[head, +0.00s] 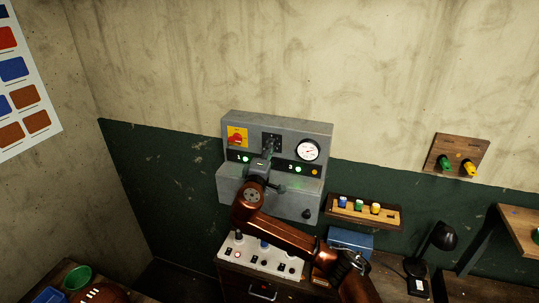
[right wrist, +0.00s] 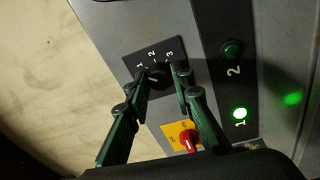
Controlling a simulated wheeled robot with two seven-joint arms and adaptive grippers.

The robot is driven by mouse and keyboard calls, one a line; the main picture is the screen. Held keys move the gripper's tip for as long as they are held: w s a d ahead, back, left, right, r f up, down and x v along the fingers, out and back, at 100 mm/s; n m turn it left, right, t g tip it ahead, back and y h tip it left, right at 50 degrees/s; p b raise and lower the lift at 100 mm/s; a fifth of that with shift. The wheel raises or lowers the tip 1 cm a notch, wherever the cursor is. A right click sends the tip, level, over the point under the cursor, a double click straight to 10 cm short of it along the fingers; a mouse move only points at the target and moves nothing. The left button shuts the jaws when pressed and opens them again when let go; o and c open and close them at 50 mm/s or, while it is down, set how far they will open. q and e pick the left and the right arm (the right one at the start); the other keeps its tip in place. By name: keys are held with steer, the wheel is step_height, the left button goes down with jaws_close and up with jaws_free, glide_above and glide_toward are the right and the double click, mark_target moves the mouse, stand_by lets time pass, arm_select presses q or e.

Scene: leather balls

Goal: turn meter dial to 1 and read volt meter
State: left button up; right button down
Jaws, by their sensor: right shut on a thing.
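The grey meter panel (head: 277,125) is mounted on the wall. Its dial (right wrist: 158,78) is a black knob on a black plate marked 1, 2 and 3. My right gripper (head: 267,153) reaches the dial from the front. In the right wrist view its green fingers (right wrist: 163,76) are shut on the knob, one on each side. The fingers partly hide the knob, and I cannot tell which number it points to. The round white volt meter (head: 308,149) is right of the gripper, unobstructed, but its needle reading is too small to tell. My left gripper is not in view.
A red switch on a yellow plate (head: 237,137) sits left of the dial. Button 1 (right wrist: 239,114) glows green; button 2 (right wrist: 232,49) is darker. A shelf of coloured knobs (head: 362,210) is at right, and a white control box (head: 262,256) is below.

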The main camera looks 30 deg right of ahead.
steer(key=shift+f+m, duration=0.2)
steer(key=shift+m, duration=0.1)
steer(key=shift+b, duration=0.3)
steer(key=c, duration=1.7)
jaws_free()
steer(key=shift+r, duration=0.1)
steer(key=shift+a, duration=0.1)
steer(key=v, duration=1.1)
steer(key=shift+s+a, duration=0.25)
steer(key=shift+s, duration=0.05)
steer(key=shift+f, duration=0.25)
